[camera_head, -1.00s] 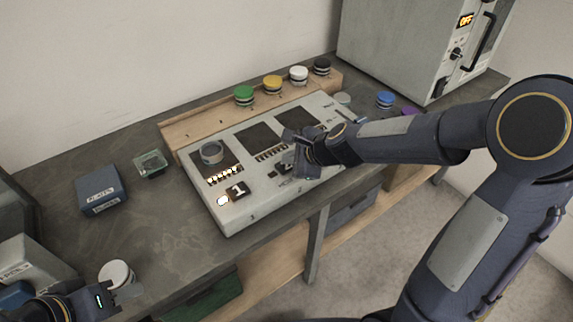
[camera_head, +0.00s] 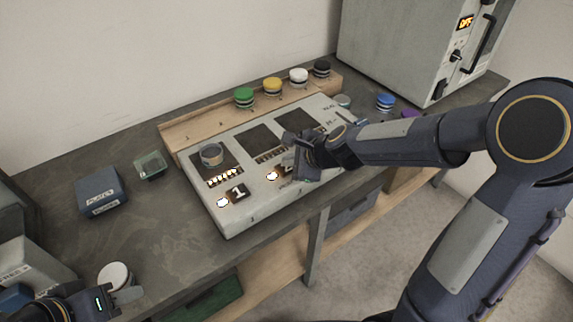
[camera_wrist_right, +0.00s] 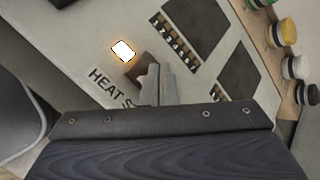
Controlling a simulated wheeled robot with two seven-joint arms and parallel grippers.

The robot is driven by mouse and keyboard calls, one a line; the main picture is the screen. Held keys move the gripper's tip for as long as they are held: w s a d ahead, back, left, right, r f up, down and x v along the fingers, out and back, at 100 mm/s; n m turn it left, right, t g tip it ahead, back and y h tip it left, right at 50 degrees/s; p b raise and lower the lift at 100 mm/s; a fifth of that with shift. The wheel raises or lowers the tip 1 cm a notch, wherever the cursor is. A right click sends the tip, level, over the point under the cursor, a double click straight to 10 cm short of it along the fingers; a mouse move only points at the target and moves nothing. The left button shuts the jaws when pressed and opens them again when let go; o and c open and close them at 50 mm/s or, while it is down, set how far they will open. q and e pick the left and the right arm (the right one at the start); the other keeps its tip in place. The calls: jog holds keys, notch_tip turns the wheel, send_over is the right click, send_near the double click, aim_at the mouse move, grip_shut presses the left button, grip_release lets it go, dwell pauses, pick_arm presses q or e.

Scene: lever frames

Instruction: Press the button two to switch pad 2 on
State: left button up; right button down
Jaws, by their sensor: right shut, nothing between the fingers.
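The grey heater panel (camera_head: 245,215) lies on the bench with several dark square pads. Button one (camera_head: 238,191) is marked "1", and a lit lamp (camera_head: 222,202) is beside it. Pad 2 (camera_head: 260,138) is the empty middle pad. My right gripper (camera_head: 303,157) is shut and empty, low over the front of the panel. In the right wrist view its fingertips (camera_wrist_right: 152,85) are at the brown button two (camera_wrist_right: 141,70) and partly cover it; I cannot tell how far it is pressed. The lamp (camera_wrist_right: 123,49) beside this button glows, also in the head view (camera_head: 272,176). My left gripper (camera_head: 126,296) is at lower left; its jaw opening is unclear.
A small jar (camera_head: 211,154) sits on the left pad. Green (camera_head: 244,97), yellow (camera_head: 272,85), white and black-lidded jars stand on the wooden rack behind. A blue box (camera_head: 101,191) and a glass dish (camera_head: 150,166) are left of the panel. A white-lidded jar (camera_head: 115,274) stands by my left gripper.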

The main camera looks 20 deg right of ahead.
aim_at(290, 169)
jog(key=shift+r+p, duration=0.4)
jog(key=shift+r, duration=0.15)
notch_tip(290, 169, up, 6)
jog(key=p, duration=0.6)
